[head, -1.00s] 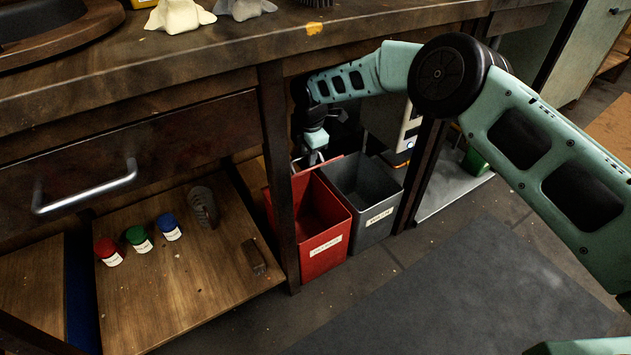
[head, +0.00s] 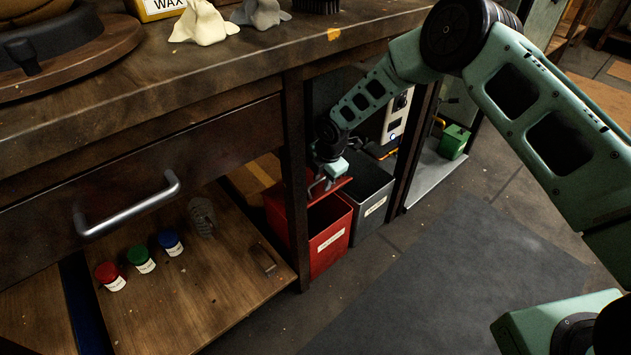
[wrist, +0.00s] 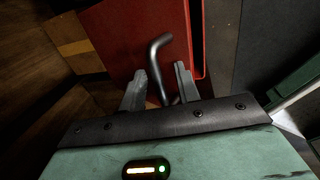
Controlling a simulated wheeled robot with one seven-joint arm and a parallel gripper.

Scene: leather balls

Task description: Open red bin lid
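The red bin (head: 328,246) stands under the workbench with a pale label on its front. Its lid (head: 332,191) is partly raised and tilted, and a dark gap shows between the lid's edge and the bin's front rim.
A grey bin (head: 371,205) stands right beside the red one. A table leg (head: 295,180) is close on the left. An open wooden shelf (head: 190,280) holds red, green and blue jars. The floor in front is clear.

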